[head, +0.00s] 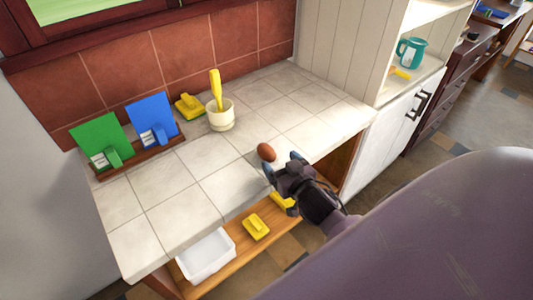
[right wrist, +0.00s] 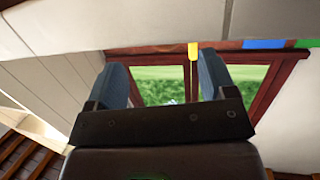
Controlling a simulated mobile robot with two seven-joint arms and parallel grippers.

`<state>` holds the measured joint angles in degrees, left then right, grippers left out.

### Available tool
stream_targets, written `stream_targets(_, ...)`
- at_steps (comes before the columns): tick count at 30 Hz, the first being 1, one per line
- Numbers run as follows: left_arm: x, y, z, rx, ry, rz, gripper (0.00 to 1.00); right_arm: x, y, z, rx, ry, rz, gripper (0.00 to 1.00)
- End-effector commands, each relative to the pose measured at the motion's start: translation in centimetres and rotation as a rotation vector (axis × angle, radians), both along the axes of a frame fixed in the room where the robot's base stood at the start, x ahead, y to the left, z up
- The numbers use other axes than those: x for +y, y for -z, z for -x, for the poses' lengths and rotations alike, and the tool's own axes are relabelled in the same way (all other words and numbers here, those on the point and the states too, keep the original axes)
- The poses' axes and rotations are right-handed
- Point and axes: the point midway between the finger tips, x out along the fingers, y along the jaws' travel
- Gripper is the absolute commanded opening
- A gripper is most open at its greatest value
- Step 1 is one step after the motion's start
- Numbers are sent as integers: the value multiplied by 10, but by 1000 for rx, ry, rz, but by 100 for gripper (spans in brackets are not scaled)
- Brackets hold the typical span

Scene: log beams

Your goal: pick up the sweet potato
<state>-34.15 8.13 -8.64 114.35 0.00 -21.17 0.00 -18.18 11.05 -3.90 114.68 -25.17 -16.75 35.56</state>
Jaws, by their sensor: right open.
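The sweet potato (head: 266,152) is a small reddish-brown oval lying on the white tiled counter (head: 180,205), near its front edge. My right gripper (head: 282,165) is at the counter's front edge, its blue-tipped fingers apart and empty, just short of the sweet potato on the near side. In the right wrist view the two fingers (right wrist: 164,85) are spread, with a window behind them and no sweet potato visible between them. My left gripper is in neither view.
A cream pot (head: 221,118) with a yellow utensil, a yellow object (head: 188,106), and green (head: 103,142) and blue (head: 152,121) boards stand toward the back. A shelf below holds a white bin (head: 206,256). A white cabinet (head: 385,140) stands at right. The counter's left front is clear.

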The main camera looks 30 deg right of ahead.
Motion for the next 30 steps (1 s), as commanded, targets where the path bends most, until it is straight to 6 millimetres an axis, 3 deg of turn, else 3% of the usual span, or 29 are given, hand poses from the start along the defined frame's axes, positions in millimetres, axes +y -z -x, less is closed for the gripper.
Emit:
stream_targets(8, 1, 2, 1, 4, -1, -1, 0, -1, 3, -17, 0, 0, -1, 77)
stream_targets(18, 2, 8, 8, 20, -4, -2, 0, 1, 14, -56, 1, 0, 0, 77)
stream_targets(29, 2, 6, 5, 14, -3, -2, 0, 0, 15, -63, 1, 0, -1, 77)
stream_targets(30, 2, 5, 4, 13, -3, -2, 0, 0, 15, -63, 1, 0, -1, 71)
